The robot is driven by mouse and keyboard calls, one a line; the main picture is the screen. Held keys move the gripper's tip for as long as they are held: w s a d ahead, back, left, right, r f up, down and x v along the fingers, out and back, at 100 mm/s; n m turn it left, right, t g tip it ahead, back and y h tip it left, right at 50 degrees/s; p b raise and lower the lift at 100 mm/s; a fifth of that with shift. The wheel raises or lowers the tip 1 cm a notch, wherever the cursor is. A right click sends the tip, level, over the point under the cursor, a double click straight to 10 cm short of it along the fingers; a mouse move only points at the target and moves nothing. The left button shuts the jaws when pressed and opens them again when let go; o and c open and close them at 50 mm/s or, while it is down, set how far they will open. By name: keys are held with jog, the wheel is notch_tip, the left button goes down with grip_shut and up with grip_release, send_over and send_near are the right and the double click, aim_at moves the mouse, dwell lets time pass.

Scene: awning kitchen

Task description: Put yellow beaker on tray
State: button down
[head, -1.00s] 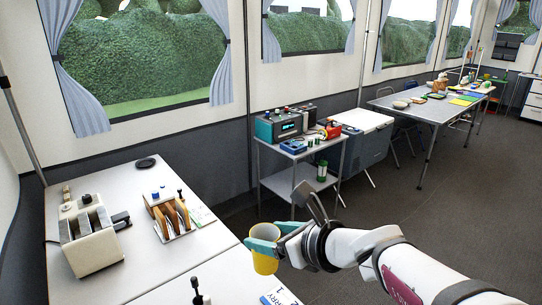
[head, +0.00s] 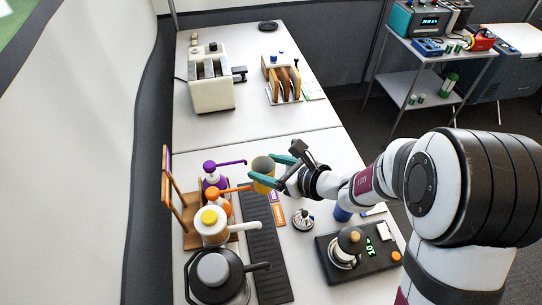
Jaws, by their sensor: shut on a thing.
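The yellow beaker (head: 262,166) is between the teal fingers of my gripper (head: 270,172), which is shut on it. The beaker looks upright, with its open rim up, at the far end of a long dark ribbed tray (head: 266,262) on the white table. I cannot tell how high it is held. The purple-topped pump bottle (head: 212,176) and the orange-topped pump bottle (head: 217,200) stand just left of it, their spouts pointing towards it.
A yellow-capped pump bottle (head: 210,226) and a dark kettle-like jug (head: 216,278) stand along the tray's left side. A black scale (head: 365,262) with a pot is to the right. A toaster (head: 211,90) and a toast rack (head: 283,84) stand farther back, with bare tabletop before them.

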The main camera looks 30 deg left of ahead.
notch_tip(320, 180, down, 7)
jog(key=shift+r, duration=0.2)
jog(key=shift+r+x, duration=0.15)
jog(key=shift+x, duration=0.85)
jog(key=shift+r+x, duration=0.2)
jog(key=shift+x, duration=0.85)
jog(key=shift+a+f, duration=0.1)
jog(key=shift+a, duration=0.1)
